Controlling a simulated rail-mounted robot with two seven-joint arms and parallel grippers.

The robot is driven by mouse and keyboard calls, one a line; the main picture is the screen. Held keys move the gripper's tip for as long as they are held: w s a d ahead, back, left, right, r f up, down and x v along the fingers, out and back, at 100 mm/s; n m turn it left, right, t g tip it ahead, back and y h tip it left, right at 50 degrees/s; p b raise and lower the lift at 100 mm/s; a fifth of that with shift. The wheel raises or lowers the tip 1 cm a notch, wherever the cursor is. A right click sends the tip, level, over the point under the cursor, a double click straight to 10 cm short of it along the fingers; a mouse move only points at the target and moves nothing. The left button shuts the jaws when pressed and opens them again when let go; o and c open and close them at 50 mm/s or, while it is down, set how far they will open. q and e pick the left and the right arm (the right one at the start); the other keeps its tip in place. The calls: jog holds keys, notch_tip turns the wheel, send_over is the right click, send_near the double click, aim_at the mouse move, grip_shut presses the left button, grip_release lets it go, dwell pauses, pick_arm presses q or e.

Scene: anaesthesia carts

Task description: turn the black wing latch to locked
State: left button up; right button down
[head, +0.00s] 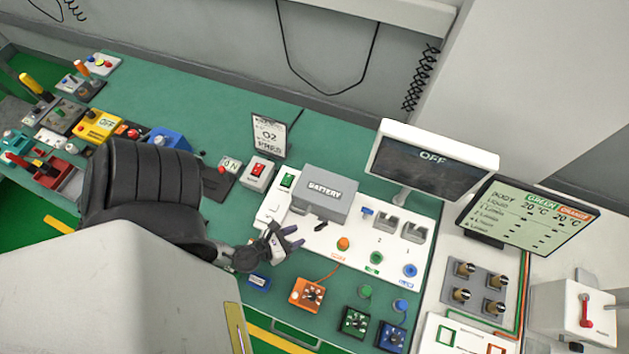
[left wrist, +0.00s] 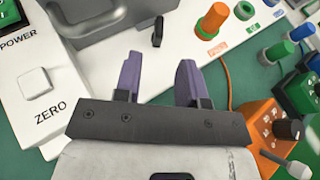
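The black wing latch (head: 320,226) is a small dark piece at the front of the grey box marked BATTERY (head: 328,192), on the white panel. In the left wrist view the latch (left wrist: 157,31) stands nearly upright in the picture, just beyond the gap between my fingers. My left gripper (head: 291,236) is open and empty, its two purple fingers spread apart and pointing toward the latch. In the left wrist view the gripper (left wrist: 160,68) shows a clear gap, with the latch apart from both fingers. My right gripper is not in view.
An orange knob (left wrist: 213,20) and a green knob (left wrist: 244,11) stand right of the latch. An orange box with a dial (head: 308,294) is near the gripper. The OFF display (head: 430,160) stands behind right. A ZERO button (left wrist: 34,82) is at left.

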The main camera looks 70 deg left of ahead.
aim_at(315, 228)
pick_arm(q)
jog(key=p+x, duration=0.1)
jog(key=x, duration=0.4)
jog(key=shift+w+f, duration=0.2)
jog(key=shift+w, duration=0.05)
jog(key=shift+x, duration=1.05)
jog(key=shift+f, duration=0.1)
jog(key=shift+c, duration=0.2)
grip_shut()
